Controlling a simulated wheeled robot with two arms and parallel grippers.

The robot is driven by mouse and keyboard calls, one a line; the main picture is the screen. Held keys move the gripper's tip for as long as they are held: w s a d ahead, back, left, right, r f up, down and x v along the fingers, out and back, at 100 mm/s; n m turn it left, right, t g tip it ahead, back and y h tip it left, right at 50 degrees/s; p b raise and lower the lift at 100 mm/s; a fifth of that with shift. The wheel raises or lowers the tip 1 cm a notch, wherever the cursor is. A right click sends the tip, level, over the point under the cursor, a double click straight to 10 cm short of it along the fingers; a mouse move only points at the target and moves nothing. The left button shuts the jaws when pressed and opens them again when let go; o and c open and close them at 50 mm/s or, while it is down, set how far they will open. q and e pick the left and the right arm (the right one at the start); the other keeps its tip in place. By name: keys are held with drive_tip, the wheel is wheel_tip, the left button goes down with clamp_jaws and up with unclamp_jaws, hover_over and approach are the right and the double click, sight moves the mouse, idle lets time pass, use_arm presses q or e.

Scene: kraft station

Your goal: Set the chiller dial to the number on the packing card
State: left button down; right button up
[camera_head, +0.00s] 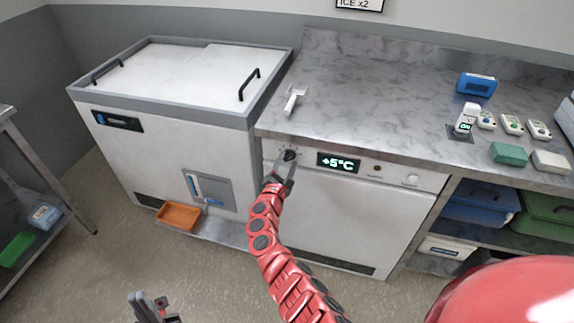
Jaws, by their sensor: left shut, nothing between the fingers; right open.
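The chiller dial (289,155) is a small dark knob at the left of the front panel on the white chiller (335,215) under the marble counter. The display (338,163) beside it reads +5°C. My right gripper (284,166) is at the dial, open, its fingers partly covering the knob; I cannot tell whether they touch it. My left gripper (149,303) is low at the bottom edge, shut and empty, far from the dial. A card on the wall (358,4) is cut off at the top; only "ICE x2" is legible, and no dial number shows.
A white chest freezer (150,150) stands at left, with an orange tray (178,216) below its drain. A white scoop (294,98) lies on the counter (375,110). Several small devices, a blue box (476,84) and a green pack (509,154) sit at right.

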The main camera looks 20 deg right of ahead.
drive_tip(key=shift+w, duration=0.1)
drive_tip(key=shift+c, duration=0.2)
clamp_jaws()
drive_tip(key=m+b, duration=0.2)
drive_tip(key=shift+f+b, duration=0.3)
drive_tip(key=m+b, duration=0.3)
drive_tip(key=b, duration=0.1)
drive_tip(key=shift+d+f+m+b, duration=0.1)
drive_tip(key=shift+d+m+b, duration=0.05)
drive_tip(key=shift+m+b, duration=0.25)
drive_tip(key=shift+r+m+b, duration=0.2)
drive_tip(key=shift+m+b, duration=1)
drive_tip(key=shift+b, duration=0.05)
